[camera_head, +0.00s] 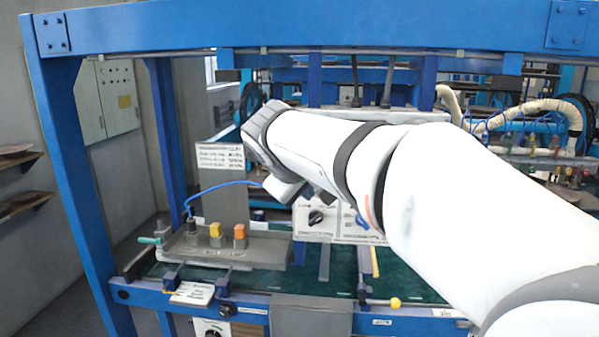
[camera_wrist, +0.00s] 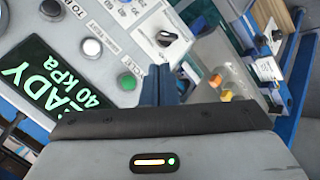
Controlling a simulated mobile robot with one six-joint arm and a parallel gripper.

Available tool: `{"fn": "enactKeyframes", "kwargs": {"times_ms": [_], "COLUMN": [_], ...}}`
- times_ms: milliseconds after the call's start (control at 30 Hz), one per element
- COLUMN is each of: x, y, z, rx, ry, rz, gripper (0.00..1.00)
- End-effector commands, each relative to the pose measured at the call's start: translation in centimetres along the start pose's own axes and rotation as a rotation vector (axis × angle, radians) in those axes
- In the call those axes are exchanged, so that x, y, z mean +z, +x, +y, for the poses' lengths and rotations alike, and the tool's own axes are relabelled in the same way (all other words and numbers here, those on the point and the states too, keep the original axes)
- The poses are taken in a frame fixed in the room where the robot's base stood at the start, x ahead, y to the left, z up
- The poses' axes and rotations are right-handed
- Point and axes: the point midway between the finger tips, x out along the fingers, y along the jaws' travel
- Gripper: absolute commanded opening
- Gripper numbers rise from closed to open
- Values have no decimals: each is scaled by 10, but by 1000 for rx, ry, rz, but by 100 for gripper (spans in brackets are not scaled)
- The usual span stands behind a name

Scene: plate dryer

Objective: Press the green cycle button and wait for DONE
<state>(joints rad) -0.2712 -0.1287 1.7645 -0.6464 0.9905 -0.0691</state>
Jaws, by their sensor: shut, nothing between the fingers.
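The green cycle button (camera_wrist: 127,82) shows in the wrist view on a light grey control panel (camera_wrist: 115,55). A display (camera_wrist: 40,80) on that panel shows the letters "EADY" and "40 kPa" in pale green on dark. My gripper (camera_wrist: 159,70) is shut and empty, its fingers together just right of the green button. I cannot tell how far the fingertips are from the panel. In the head view my white arm reaches in from the right, and the fingers, the button and the display cannot be made out there.
A black rotary knob (camera_wrist: 165,38) and a pale round button (camera_wrist: 92,47) sit near the green button. In the head view a grey tray (camera_head: 190,245) holds orange and yellow blocks at the left. Blue frame posts (camera_head: 75,190) and a top beam (camera_head: 300,25) surround the work area.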

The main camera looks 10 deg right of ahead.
Motion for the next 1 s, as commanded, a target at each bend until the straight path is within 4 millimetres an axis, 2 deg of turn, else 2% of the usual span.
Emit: {"fn": "enactKeyframes", "kwargs": {"times_ms": [267, 700, 1000], "x": [-6, -35, -43], "y": [7, 48, 62], "z": [7, 38, 45], "rx": [-1, 0, -1], "ry": [2, 3, 3], "rz": [-2, -3, -3], "gripper": [0, 0, 0]}}
